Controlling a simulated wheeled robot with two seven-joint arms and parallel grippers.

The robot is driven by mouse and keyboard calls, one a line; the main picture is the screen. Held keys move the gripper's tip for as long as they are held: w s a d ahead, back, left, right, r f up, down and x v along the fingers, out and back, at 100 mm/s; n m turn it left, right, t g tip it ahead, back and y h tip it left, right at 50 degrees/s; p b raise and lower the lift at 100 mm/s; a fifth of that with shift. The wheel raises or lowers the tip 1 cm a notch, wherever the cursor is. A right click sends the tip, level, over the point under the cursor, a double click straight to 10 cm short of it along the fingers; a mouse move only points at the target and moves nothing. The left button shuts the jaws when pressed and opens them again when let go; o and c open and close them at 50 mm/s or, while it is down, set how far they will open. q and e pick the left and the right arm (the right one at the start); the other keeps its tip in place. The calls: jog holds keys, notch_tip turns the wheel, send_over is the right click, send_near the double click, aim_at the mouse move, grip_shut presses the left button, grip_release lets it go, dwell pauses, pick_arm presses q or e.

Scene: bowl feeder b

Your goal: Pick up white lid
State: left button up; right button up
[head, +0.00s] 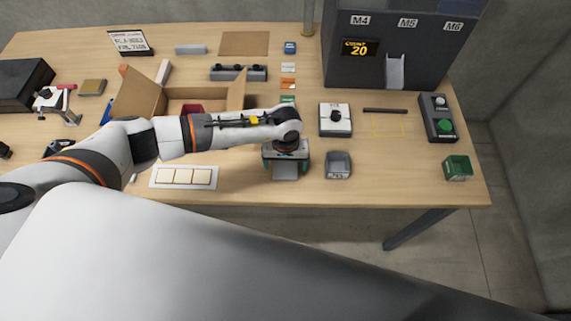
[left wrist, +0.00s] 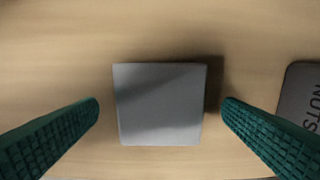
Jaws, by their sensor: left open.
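The white lid (left wrist: 160,112) looks like a flat, light-grey square lying on the table in the left wrist view. In the head view, the lid (head: 286,172) shows below my left gripper, partly hidden by it. My left gripper (head: 286,162) is open and points down over the lid. In the left wrist view, the green ridged fingers of the gripper (left wrist: 161,104) stand on either side of the lid, with a gap on both sides. Nothing is held. My right gripper is not in view.
A grey bin (head: 338,166), labelled NUTS in the left wrist view (left wrist: 302,98), stands close to the right of the lid. A white card with pale squares (head: 184,176) lies to the left. An open cardboard box (head: 143,97) stands behind my arm. The table's front edge is near.

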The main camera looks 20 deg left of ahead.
pick_arm(q)
jog(key=shift+f, duration=0.5)
jog(key=c, duration=1.1)
